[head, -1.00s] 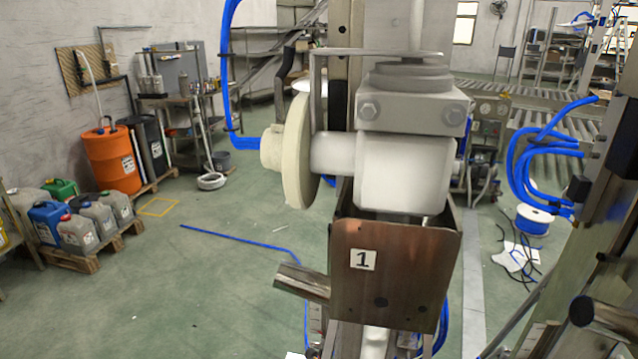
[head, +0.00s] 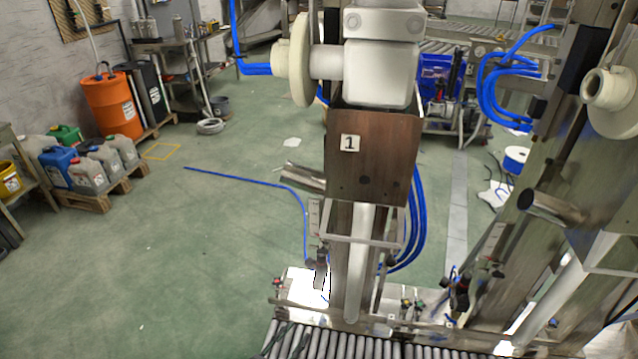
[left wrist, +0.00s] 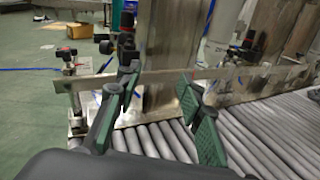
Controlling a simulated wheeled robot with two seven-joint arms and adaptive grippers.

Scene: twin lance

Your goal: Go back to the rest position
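My left gripper (left wrist: 160,88) shows in the left wrist view with its two green-padded fingers spread wide apart and nothing between them. The fingers point toward a steel rail and a roller conveyor (left wrist: 262,150). In the head view only dark fingertips of the left gripper (head: 288,340) seem to show at the bottom edge, over the conveyor rollers (head: 345,345). My right gripper is in neither view now.
A steel filling column with a hopper plate marked 1 (head: 372,160) stands beyond the conveyor. A second column (head: 550,215) stands at right. An orange drum (head: 112,105) and several jerrycans (head: 88,172) stand far left. Open green floor lies at left.

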